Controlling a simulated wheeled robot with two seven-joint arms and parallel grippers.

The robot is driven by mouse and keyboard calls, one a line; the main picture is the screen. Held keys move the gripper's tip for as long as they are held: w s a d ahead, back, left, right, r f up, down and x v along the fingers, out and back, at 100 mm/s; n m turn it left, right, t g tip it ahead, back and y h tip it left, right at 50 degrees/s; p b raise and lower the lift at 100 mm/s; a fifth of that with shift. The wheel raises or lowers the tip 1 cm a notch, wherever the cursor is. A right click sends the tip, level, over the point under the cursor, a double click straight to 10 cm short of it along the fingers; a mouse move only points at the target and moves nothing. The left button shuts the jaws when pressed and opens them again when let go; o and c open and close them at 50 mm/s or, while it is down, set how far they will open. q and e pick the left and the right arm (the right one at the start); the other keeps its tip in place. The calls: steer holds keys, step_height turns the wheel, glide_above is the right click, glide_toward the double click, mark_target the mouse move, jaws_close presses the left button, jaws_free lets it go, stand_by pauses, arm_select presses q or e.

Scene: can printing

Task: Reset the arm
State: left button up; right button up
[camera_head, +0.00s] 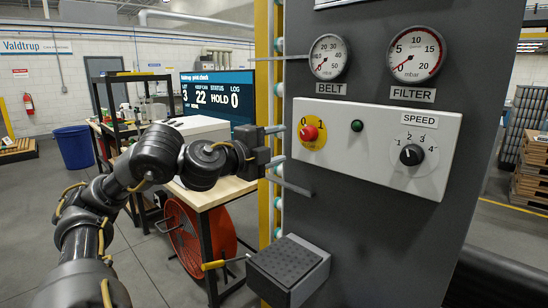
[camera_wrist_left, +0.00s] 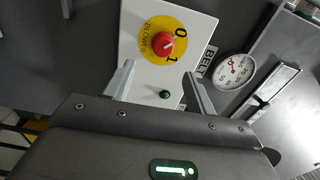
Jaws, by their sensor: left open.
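My left arm comes in from the left in the head view. My left gripper (camera_head: 278,146) is open and empty, its fingers pointing right toward the white control box (camera_head: 375,175) on the dark grey panel. The red rotary knob (camera_head: 309,133) on its yellow 0–1 plate is just right of the fingertips, with a visible gap. In the left wrist view the two fingers (camera_wrist_left: 160,84) stand apart, and the red knob (camera_wrist_left: 163,43) shows beyond them, between their lines. A green button (camera_wrist_left: 165,94) shows between the fingers. My right gripper is not in view.
BELT (camera_head: 328,57) and FILTER (camera_head: 416,54) gauges sit above the box, and a black SPEED dial (camera_head: 411,155) at its right. A grey block (camera_head: 289,268) juts out low on the panel. A screen (camera_head: 216,100) and wooden-topped table (camera_head: 215,192) stand behind my arm.

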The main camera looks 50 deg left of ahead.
arm_select(q)
steer(key=shift+s+d+r, duration=0.1)
steer(key=shift+s+r, duration=0.1)
steer(key=shift+s, duration=0.05)
stand_by(0.3)
